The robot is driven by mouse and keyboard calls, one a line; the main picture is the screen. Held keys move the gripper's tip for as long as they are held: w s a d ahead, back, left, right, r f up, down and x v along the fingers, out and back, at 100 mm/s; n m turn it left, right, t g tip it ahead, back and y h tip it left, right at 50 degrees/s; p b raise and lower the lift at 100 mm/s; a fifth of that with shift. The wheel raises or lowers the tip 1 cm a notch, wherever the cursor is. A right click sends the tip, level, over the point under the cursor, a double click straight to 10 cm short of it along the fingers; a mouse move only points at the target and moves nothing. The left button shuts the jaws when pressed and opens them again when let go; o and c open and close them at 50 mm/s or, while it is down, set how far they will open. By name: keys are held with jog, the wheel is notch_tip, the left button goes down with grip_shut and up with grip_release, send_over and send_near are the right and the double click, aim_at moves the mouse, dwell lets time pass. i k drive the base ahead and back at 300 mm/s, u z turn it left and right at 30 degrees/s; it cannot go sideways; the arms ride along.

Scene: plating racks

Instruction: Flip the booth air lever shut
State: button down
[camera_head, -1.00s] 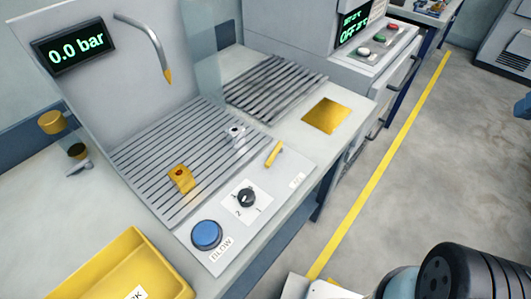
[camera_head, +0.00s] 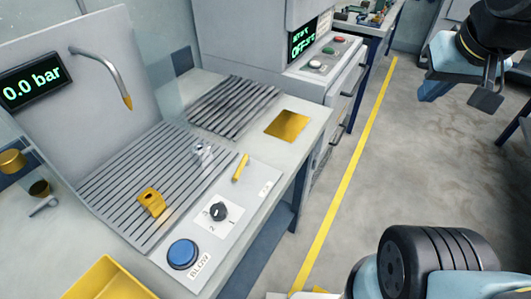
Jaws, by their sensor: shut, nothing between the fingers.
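The booth air lever seems to be the small yellow handle (camera_head: 240,167) on the grey control panel (camera_head: 236,222), with a small label beside it that is too small to read. The booth display (camera_head: 33,80) reads 0.0 bar. My gripper (camera_head: 486,98) hangs at the upper right, above the floor and well to the right of the bench. Its fingers are shut and empty, and it is far from the yellow handle.
The panel also has a black dial (camera_head: 218,212) and a blue button (camera_head: 183,254). A yellow block (camera_head: 151,202) and a small metal part (camera_head: 202,150) sit on the slatted grate (camera_head: 108,197). A bent nozzle (camera_head: 118,72) overhangs it. A yellow bin (camera_head: 108,280) stands in front.

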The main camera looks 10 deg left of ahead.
aim_at(244, 161)
jog(key=k, duration=2.3)
jog(key=z, duration=0.05)
jog(key=i, duration=1.65)
